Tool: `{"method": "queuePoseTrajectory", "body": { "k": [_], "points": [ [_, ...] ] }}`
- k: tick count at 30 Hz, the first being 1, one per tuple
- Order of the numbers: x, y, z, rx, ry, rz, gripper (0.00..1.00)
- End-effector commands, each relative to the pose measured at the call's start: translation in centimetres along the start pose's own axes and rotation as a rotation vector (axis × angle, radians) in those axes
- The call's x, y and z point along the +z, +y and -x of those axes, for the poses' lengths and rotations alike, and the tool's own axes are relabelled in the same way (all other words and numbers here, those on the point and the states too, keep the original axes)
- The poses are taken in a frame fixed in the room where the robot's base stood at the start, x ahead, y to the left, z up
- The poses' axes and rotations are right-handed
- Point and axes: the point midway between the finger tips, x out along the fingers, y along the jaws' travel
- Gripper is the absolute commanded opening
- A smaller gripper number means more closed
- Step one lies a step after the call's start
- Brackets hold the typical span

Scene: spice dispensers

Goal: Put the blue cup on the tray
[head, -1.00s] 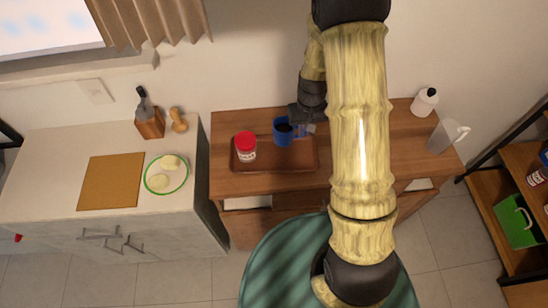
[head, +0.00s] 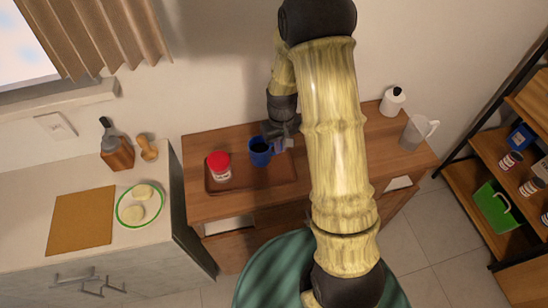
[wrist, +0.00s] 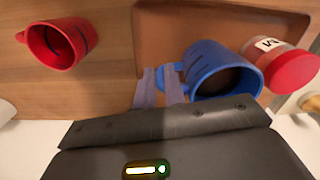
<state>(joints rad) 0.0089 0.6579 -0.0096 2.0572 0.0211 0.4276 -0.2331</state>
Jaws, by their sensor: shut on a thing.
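The blue cup (head: 260,156) is upright over the back part of the brown tray (head: 235,187), and its dark inside shows. I cannot tell whether its base touches the tray. My gripper (head: 283,144) is at the cup's right side in the head view. In the wrist view, my gripper's fingers (wrist: 160,88) are shut on the handle of the blue cup (wrist: 218,75). The tray also shows behind the cup in the wrist view (wrist: 185,25).
A red-lidded jar (head: 219,168) stands on the tray left of the cup. A red mug (wrist: 60,45) is on the wooden cabinet (head: 205,207), away from the tray. A white bottle (head: 393,101) and a clear pitcher (head: 414,134) stand at the cabinet's right end.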

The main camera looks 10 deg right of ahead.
Motion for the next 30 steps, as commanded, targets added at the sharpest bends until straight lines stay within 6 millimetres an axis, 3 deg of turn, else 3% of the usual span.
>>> {"method": "queuePoseTrajectory", "body": {
  "k": [5,17,25,30],
  "points": [
    [0.0,0.0,-1.8,0.0,0.0,0.0,0.0],
    [0.0,-0.1,-2.4,0.0,-0.001,0.001,0.0],
    [0.0,0.1,-5.5,0.0,-0.001,-0.002,0.0],
    [0.0,0.1,-6.2,0.0,0.002,-0.003,0.0]
  ]
}}
